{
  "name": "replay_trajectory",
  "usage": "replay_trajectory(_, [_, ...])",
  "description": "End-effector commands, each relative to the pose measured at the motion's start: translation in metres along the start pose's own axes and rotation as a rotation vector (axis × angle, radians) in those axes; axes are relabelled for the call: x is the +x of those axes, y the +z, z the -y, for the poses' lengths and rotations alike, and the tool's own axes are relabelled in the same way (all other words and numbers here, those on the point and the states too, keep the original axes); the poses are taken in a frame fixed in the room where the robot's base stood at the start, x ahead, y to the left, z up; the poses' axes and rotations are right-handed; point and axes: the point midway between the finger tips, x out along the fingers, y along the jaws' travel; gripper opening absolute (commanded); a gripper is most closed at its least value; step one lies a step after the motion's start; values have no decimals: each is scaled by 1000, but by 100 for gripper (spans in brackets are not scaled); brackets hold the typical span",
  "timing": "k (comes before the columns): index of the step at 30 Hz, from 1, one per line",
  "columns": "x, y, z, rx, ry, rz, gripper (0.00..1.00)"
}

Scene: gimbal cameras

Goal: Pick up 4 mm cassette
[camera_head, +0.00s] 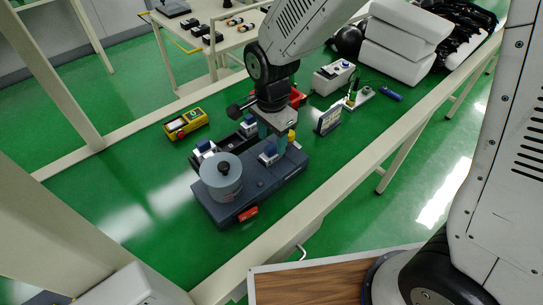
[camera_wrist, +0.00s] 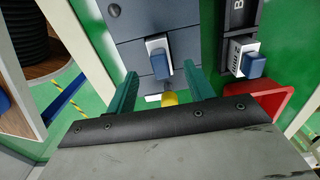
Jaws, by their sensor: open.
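Small white cassettes with blue tabs show in both views; I cannot read which is the 4 mm one. One cassette (camera_head: 268,154) sits on the blue-grey device (camera_head: 225,210) beneath my gripper (camera_head: 275,144). In the wrist view this cassette (camera_wrist: 157,50) lies just ahead of my teal fingertips, its blue tab between their lines. My gripper (camera_wrist: 161,71) is open, with nothing clearly held. Another cassette (camera_wrist: 243,60) sits in a dark holder to the right. Two more cassettes, one at the left (camera_head: 205,149) and one further back (camera_head: 248,125), stand in the dark rack behind the device.
A yellow knob (camera_wrist: 170,97) is close between my fingers. A small display (camera_head: 328,119) stands right, a yellow box (camera_head: 185,123) left. Green tabletop (camera_head: 105,205) is free at left.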

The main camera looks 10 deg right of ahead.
Motion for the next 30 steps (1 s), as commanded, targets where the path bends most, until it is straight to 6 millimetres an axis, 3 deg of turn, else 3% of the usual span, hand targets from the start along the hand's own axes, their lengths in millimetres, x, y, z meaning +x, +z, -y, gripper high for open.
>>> replay_trajectory(7, [36, 1, 0, -1, 3, 0, 53])
replay_trajectory(16, [43, 1, 1, -1, 0, 0, 53])
replay_trajectory(17, [43, 1, 1, -1, 0, 0, 50])
replay_trajectory(22, [43, 1, 1, -2, 0, 0, 3])
replay_trajectory(30, [42, 1, 1, -1, -1, 0, 1])
